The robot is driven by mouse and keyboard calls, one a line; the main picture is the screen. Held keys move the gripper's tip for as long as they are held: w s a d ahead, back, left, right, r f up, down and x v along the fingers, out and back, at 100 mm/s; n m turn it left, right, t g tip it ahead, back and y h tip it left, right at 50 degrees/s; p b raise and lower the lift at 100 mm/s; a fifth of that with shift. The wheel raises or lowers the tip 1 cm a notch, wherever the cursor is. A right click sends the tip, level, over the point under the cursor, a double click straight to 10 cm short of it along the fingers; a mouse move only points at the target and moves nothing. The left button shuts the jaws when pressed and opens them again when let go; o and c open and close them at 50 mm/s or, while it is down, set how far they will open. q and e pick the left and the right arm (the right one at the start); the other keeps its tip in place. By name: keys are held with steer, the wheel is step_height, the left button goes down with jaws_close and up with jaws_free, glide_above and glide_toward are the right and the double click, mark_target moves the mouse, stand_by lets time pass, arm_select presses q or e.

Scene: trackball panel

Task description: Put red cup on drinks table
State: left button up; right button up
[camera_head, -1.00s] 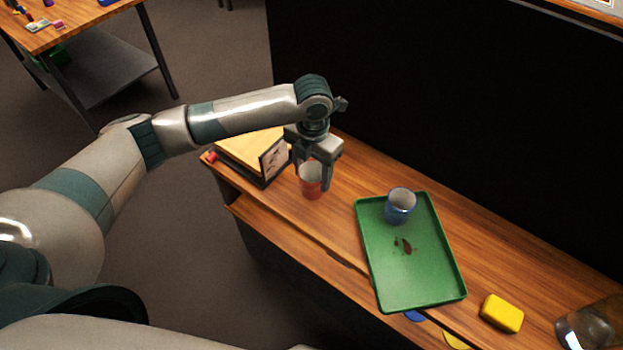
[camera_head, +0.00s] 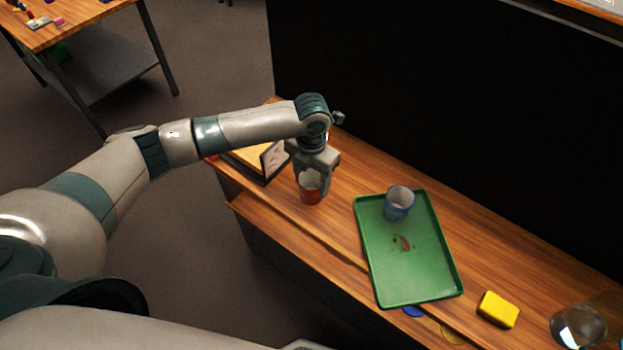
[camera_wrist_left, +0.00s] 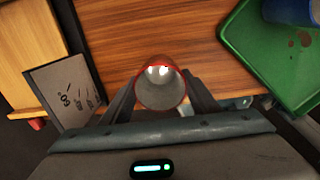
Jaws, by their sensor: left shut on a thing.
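Which table is the drinks table cannot be told; a wooden table (camera_head: 75,35) stands apart at the top left. My right gripper is not in view.
The green tray (camera_head: 425,275) holds a blue cup (camera_head: 399,203) and brown stains. A yellow block (camera_head: 498,309) and a glass vessel (camera_head: 578,326) stand right of it. A black panel (camera_head: 430,90) rises behind the counter.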

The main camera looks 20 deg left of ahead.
arm_select(q)
steer(key=shift+f, duration=0.1)
steer(key=o, duration=1.1)
step_height(320, 180, up, 12)
steer(key=b, duration=0.3)
steer(key=shift+b, duration=0.35)
